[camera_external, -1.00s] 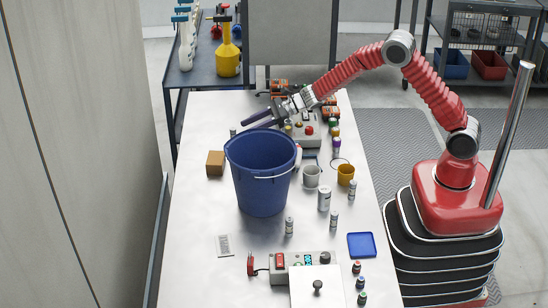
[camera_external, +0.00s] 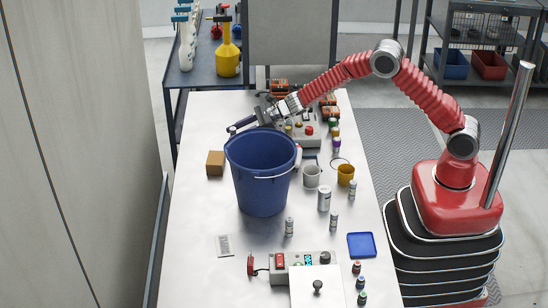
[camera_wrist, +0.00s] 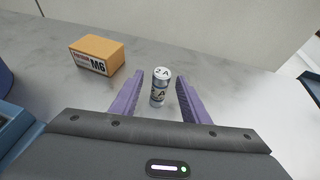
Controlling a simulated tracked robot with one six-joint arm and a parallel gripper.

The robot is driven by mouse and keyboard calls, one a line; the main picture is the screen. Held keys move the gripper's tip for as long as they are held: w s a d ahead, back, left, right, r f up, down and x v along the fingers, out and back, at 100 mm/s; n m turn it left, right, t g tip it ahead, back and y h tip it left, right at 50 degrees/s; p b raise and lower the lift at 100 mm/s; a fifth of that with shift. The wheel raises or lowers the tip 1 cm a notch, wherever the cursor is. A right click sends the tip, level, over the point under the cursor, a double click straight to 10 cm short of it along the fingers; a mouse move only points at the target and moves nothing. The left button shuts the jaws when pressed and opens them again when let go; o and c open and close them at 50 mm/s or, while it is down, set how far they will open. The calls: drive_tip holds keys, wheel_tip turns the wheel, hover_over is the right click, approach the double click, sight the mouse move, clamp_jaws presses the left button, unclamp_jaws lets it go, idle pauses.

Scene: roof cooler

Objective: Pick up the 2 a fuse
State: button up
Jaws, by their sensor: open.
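The 2 A fuse (camera_wrist: 158,90) is a small silver cylinder with "2 A" on its top and side. In the wrist view it stands upright on the table, between and slightly ahead of the two purple fingers. My gripper (camera_wrist: 161,98) is open, with a gap on both sides of the fuse. In the external view my gripper (camera_external: 240,126) reaches down behind the blue bucket. The fuse cannot be made out clearly there, as the fingers cover that spot.
A blue bucket (camera_external: 262,180) stands close in front of my gripper. An orange-brown M6 box (camera_wrist: 97,55) lies left of the fuse, also seen in the external view (camera_external: 215,163). A grey control box (camera_external: 305,132) is to the right. The table's left strip is clear.

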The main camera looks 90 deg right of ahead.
drive_tip(key=shift+w+f, duration=0.25)
drive_tip(key=shift+w, duration=0.3)
drive_tip(key=shift+c, duration=0.5)
clamp_jaws()
